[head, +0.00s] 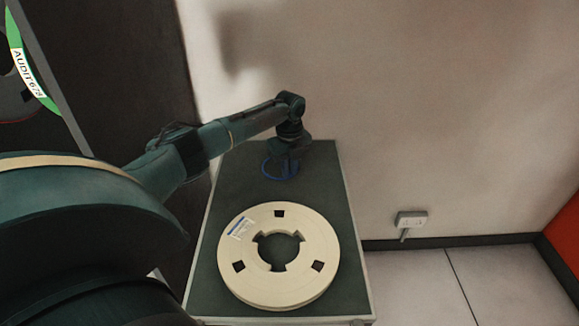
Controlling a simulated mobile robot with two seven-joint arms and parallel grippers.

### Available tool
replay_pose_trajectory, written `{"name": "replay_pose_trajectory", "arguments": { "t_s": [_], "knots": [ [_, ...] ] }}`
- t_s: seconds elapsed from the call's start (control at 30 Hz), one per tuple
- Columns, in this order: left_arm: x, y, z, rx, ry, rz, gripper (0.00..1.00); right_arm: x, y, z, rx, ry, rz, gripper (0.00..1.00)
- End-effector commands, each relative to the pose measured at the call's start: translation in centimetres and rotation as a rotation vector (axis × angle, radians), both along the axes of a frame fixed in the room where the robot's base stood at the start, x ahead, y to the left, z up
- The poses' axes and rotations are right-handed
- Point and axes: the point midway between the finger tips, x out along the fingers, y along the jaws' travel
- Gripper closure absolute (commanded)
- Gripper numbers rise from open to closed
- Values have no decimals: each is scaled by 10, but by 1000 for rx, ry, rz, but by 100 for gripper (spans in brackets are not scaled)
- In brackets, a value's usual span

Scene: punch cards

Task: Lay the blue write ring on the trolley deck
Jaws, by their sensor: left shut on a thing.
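The blue write ring (268,172) is at the far part of the trolley deck, directly under my left gripper (287,165). My left gripper points down and is shut on the ring. I cannot tell whether the ring touches the deck. The trolley deck (205,292) is a dark grey top with a pale edge. My right gripper is not in view.
A cream tape reel (317,232) with a label lies flat on the near half of the deck. A pale wall stands behind the trolley, with a socket (411,218) at the right. A green-edged item marked AUDIT (30,70) is at the upper left.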

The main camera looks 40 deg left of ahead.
Motion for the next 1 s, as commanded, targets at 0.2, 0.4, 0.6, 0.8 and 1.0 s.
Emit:
{"name": "replay_pose_trajectory", "arguments": {
  "t_s": [0.2, 0.4, 0.6, 0.8, 1.0],
  "knots": [
    [0, 0, -2, 0, 0, 0, 75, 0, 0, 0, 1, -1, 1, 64],
    [0, 0, -1, 0, 0, 0, 61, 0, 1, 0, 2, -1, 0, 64],
    [0, 0, -1, 0, 0, 0, 68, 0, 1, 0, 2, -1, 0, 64],
    [0, 0, -1, 0, 0, 0, 71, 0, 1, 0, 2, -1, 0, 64],
    [0, 0, -1, 0, -1, 0, 71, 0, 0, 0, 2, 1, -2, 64]
  ]
}}
